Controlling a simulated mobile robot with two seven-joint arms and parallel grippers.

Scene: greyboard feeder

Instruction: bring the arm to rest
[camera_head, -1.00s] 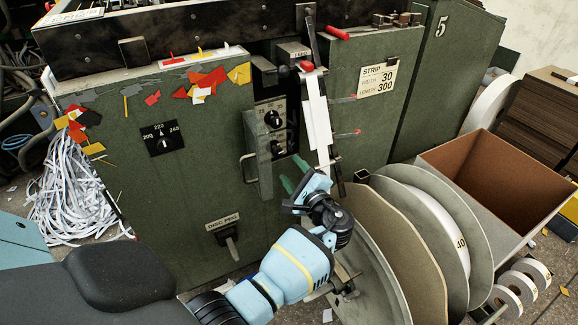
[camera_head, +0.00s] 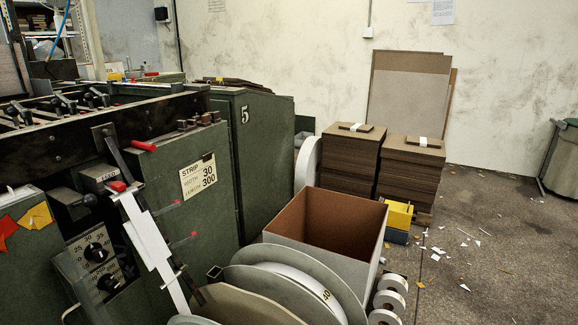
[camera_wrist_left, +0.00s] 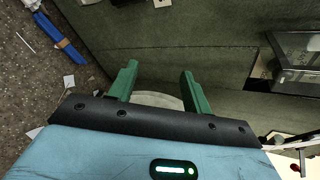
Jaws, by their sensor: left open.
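My left gripper (camera_wrist_left: 157,88) shows in the left wrist view. Its two green fingers stand apart with nothing between them. Behind the fingers are a pale curved edge and the dark green face of a machine (camera_wrist_left: 190,45). How far the fingers are from that face I cannot tell. In the head view no part of my left arm shows. My right gripper is in neither view.
In the head view the green feeder machine (camera_head: 225,220) with a white strip (camera_head: 150,240) fills the left. Large reels (camera_head: 265,290) and an open box (camera_head: 350,272) stand at the front middle. Board stacks (camera_head: 410,168) stand behind. The scrap-strewn floor (camera_head: 500,260) at right is mostly open.

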